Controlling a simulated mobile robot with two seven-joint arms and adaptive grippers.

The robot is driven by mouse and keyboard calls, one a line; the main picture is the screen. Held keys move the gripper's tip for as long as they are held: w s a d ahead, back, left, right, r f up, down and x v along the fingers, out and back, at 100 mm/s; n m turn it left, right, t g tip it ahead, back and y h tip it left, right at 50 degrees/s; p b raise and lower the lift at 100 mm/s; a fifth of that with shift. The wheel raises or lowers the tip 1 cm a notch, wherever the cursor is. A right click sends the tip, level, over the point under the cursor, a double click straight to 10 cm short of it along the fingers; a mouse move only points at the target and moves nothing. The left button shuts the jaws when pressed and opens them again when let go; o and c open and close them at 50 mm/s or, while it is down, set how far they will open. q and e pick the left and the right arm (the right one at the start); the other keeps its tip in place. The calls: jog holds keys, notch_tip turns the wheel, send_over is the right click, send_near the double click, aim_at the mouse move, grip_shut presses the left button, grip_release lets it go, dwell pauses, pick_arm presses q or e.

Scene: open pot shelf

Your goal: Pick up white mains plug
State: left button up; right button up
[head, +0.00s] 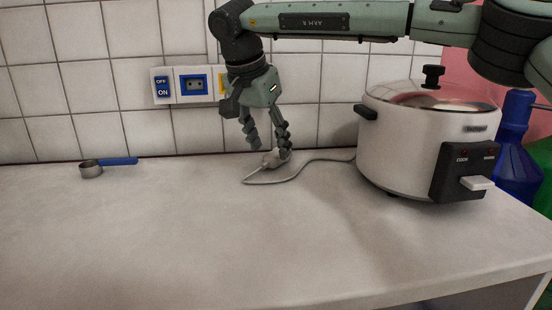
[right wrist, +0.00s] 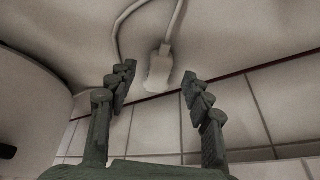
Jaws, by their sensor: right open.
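The white mains plug (head: 271,160) lies on the counter near the wall, at the end of a pale cable (head: 300,174) that runs to the cooker. My right gripper (head: 268,149) points down over the plug, with its two fingers apart. In the right wrist view the plug (right wrist: 160,68) shows between and beyond the open fingertips of my right gripper (right wrist: 158,82), with nothing held. Whether a finger touches the plug cannot be told. My left gripper is in neither view.
A white rice cooker (head: 405,150) with a glass lid stands to the right. A blue bottle (head: 517,150) is behind it. A measuring cup (head: 92,170) with a blue handle lies at the left. A blue-framed socket (head: 193,85) is on the tiled wall. The front counter (head: 190,235) is clear.

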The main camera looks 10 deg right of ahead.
aim_at(276, 158)
jog(key=x, duration=0.2)
jog(key=shift+w+d+f, duration=0.1)
jog(key=shift+w+f, duration=0.05)
jog(key=shift+f, duration=0.2)
jog(key=shift+c, duration=0.3)
grip_shut()
jog(key=shift+r, duration=0.15)
